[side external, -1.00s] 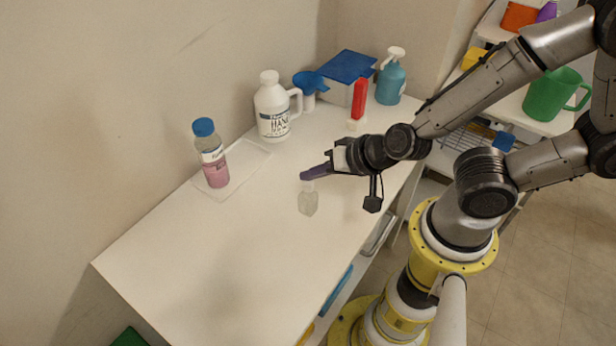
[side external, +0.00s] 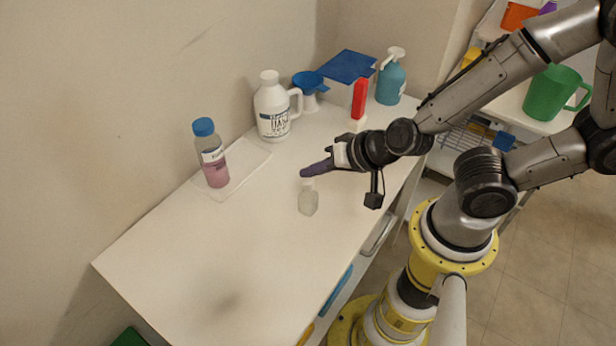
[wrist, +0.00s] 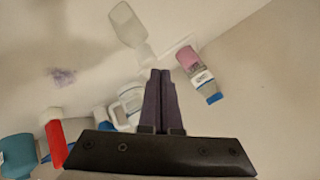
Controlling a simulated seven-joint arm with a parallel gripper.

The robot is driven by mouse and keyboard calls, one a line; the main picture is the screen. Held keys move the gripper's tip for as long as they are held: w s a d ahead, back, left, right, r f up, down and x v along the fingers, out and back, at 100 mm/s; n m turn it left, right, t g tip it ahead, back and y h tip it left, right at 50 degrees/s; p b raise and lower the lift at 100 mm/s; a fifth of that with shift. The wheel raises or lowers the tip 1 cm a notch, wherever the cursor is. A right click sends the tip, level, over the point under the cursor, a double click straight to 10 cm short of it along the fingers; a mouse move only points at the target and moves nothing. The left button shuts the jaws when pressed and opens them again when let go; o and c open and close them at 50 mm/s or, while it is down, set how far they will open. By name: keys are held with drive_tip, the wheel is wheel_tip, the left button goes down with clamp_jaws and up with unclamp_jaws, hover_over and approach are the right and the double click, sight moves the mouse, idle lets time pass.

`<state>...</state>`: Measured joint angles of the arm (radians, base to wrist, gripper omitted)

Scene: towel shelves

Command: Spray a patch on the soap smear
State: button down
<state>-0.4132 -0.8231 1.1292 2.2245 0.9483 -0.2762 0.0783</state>
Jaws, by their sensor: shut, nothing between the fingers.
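My gripper (side external: 303,173) is shut and empty, its dark purple fingers pointing left above the white tabletop (side external: 200,260); it also shows in the wrist view (wrist: 160,72). A small clear bottle (side external: 308,203) is just below the fingertips in the side view, and near the top of the wrist view (wrist: 130,28). I cannot tell whether the fingers touch it. A teal bottle with a white spray or pump head (side external: 391,80) stands at the back right. A purplish smear (wrist: 62,77) lies on the tabletop at left in the wrist view. A faint dark smudge (side external: 230,300) shows near the front; its nature is unclear.
A pink-liquid bottle with a blue cap (side external: 213,160) stands by a clear tray (side external: 248,162). A white jug (side external: 271,110), a blue funnel-like item (side external: 309,84), a blue-lidded box (side external: 348,66) and a red-topped item (side external: 359,98) line the back. The front tabletop is open.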

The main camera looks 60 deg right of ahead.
drive_tip(key=shift+r, duration=2.85)
idle(0.4)
drive_tip(key=shift+f, duration=2.95)
drive_tip(key=shift+f, duration=0.2)
idle(0.9)
